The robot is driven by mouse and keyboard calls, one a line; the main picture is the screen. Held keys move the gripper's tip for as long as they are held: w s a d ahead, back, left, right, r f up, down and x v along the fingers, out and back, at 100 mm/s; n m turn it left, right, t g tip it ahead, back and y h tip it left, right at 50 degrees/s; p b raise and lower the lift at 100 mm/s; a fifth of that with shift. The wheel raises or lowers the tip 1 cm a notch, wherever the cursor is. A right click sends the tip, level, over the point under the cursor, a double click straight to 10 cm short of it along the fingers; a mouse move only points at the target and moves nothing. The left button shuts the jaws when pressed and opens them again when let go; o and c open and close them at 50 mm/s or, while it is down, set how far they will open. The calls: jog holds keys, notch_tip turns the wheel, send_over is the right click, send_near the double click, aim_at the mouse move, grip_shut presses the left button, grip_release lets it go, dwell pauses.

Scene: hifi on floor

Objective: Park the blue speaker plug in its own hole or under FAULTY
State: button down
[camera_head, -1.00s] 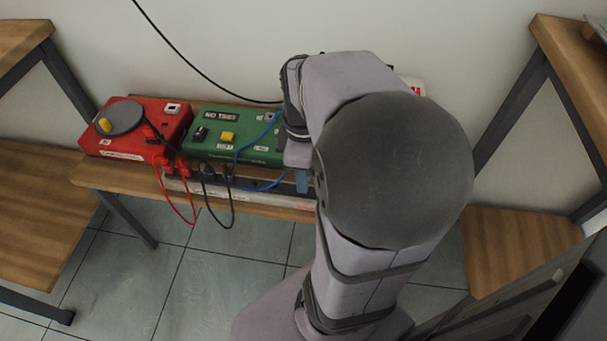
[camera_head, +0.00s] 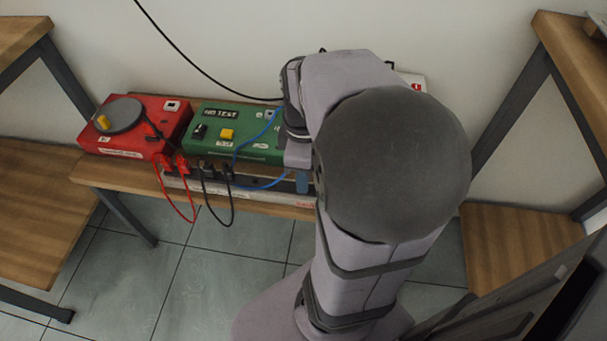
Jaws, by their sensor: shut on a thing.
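The blue speaker plug (camera_head: 302,182) shows as a small blue piece just below my wrist, over the right part of the pale socket rail. A blue cable (camera_head: 262,187) loops from the green box (camera_head: 215,142) toward it. My gripper (camera_head: 301,170) is mostly hidden behind my own arm and is shut on the blue plug. I cannot see whether the plug's tip is in a hole. The pale rail (camera_head: 240,194) runs along the bench's front edge. Red marking shows at its right end, too small to read. Its right part is hidden by my arm.
A red box (camera_head: 150,138) with a grey disc stands left of the green box, whose display reads "NO TEST". Red plugs (camera_head: 173,163) and black plugs (camera_head: 217,170) with looped leads stand at the rail's left. A white and red item (camera_head: 413,82) is partly hidden behind my arm.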

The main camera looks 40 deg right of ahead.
jog(key=shift+f, duration=0.25)
dwell(0.6)
jog(key=c, duration=1.7)
grip_release()
jog(key=shift+r+p, duration=1.6)
jog(key=shift+r, duration=2.1)
jog(key=shift+r, duration=0.15)
jog(key=shift+r+p, duration=2.35)
jog(key=shift+p, duration=0.35)
